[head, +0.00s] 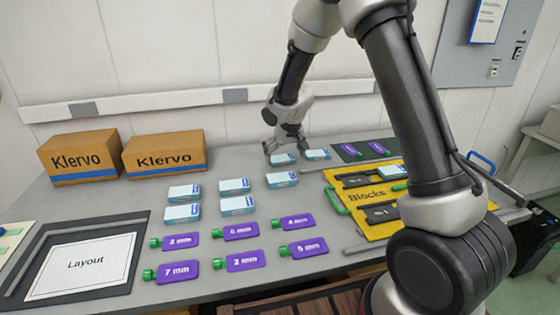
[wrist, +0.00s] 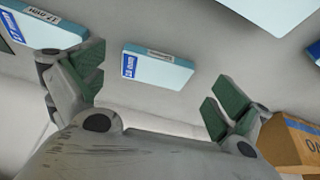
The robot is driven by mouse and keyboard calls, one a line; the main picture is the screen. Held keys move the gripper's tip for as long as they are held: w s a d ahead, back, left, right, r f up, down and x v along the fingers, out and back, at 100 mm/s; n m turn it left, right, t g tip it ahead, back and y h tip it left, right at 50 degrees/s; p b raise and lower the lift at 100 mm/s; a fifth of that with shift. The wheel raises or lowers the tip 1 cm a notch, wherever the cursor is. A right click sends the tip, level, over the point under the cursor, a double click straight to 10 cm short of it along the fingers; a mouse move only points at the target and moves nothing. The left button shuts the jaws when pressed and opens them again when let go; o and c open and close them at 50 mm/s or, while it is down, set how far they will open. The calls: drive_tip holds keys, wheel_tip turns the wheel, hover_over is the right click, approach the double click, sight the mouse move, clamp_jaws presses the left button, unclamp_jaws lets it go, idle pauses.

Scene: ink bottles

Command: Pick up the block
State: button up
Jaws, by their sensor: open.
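Several small white and light-blue blocks stand on the grey table. One block (head: 283,159) is at the back, just under my gripper (head: 287,147). In the wrist view a block (wrist: 158,68) with a blue label lies between and beyond my two green-padded fingers, which are spread wide with nothing held. A gap to the block is hard to judge. Another block (head: 317,154) stands close to its right in the head view. A block (wrist: 42,28) also shows beside the left finger in the wrist view. More blocks (head: 234,186) stand in rows nearer the front.
Purple tags with green ends (head: 240,231) lie in front of the blocks. A yellow "Blocks" mat (head: 367,204) with dark holders is at right. Two Klervo cartons (head: 164,153) stand at back left. A framed Layout sheet (head: 82,266) lies at front left.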

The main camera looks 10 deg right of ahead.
sight(282, 160)
drive_tip(key=shift+x, duration=1.15)
drive_tip(key=shift+d, duration=0.15)
drive_tip(key=c, duration=1)
